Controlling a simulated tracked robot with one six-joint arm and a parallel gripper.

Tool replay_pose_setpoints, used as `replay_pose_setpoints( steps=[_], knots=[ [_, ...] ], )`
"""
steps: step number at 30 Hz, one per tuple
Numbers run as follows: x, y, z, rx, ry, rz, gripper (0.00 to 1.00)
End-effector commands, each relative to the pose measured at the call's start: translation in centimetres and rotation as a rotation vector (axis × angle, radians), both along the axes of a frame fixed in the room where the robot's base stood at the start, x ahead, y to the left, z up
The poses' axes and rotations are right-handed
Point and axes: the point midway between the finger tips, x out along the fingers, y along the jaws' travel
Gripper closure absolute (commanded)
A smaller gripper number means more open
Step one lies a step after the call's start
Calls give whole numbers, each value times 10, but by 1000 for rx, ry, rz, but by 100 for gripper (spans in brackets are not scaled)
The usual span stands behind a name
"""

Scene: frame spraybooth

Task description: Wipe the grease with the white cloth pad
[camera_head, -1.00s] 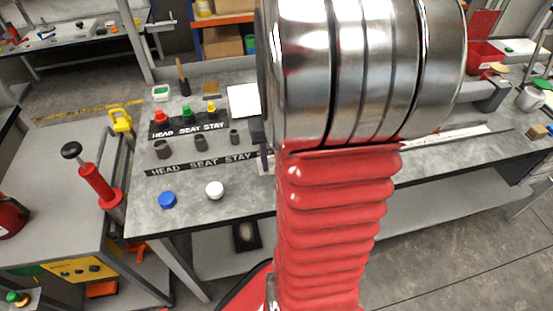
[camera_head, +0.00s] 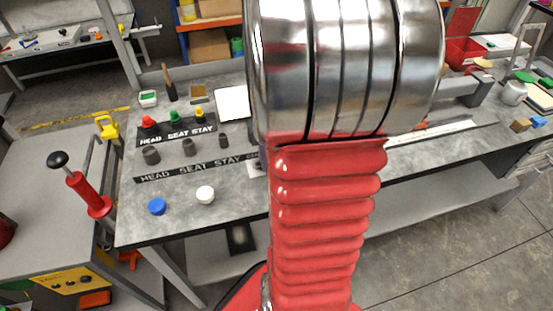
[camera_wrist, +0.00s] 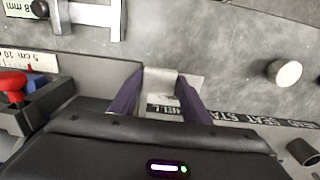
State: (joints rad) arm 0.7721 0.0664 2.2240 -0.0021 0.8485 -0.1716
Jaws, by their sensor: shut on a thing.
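My gripper (camera_wrist: 160,88) points down over the grey bench, with its two dark purple fingers closed on a small pale block that looks like the white cloth pad (camera_wrist: 160,79). Just beyond and beside the pad, a pale square card (camera_wrist: 196,81) lies on the bench by the lettered strip. I cannot tell whether the pad touches it. I cannot make out the grease; the pad and fingers may hide it. In the head view my arm hides the gripper, and only an edge of the card (camera_head: 254,169) shows.
A white cap (camera_head: 205,195) and a blue cap (camera_head: 157,206) stand near the bench's front edge. Grey sockets (camera_head: 189,147) and red, green and yellow knobs (camera_head: 175,117) stand behind, near a white square sheet (camera_head: 232,103). A vernier-like tool (camera_wrist: 95,14) lies close by.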

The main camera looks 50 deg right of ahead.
Motion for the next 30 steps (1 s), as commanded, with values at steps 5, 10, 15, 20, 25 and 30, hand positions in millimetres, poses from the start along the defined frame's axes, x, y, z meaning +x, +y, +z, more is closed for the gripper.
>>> replay_pose_setpoints(
  steps=[5, 10, 15, 20, 25, 30],
  knots=[
    [3, 9, -2, 6, 4, 1, 75],
    [8, 16, -1, 6, 4, 2, 75],
    [13, 23, 0, 6, 3, 2, 75],
    [16, 26, 1, 5, 2, 0, 75],
    [16, 25, 1, 4, 2, 0, 75],
    [17, 26, 1, 3, 1, 0, 75]
  ],
)
